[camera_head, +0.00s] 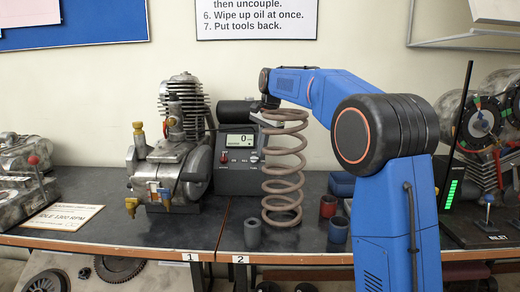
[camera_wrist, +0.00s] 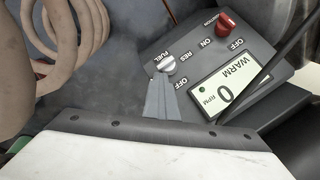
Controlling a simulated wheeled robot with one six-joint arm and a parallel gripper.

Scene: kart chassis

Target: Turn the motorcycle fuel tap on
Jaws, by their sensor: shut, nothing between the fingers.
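The control box (camera_head: 238,182) stands behind the coil spring, right of the engine. In the wrist view its sloping panel (camera_wrist: 140,65) appears turned round, with FUEL, OFF, RES and ON lettering. The silver fuel tap (camera_wrist: 168,64) sits among these words; its pointing direction is hard to tell. My gripper (camera_wrist: 164,82) is shut and empty, its grey fingers together just beside the tap. I cannot tell whether they touch it. In the head view the spring partly covers the gripper.
A red ignition knob (camera_wrist: 227,23) and a display (camera_wrist: 230,90) reading 0 RPM, WARM are on the same panel. A tall rusty spring (camera_head: 284,170) stands close in front of the box. An engine (camera_head: 178,155) stands left. Small cups (camera_head: 328,206) stand right of the spring.

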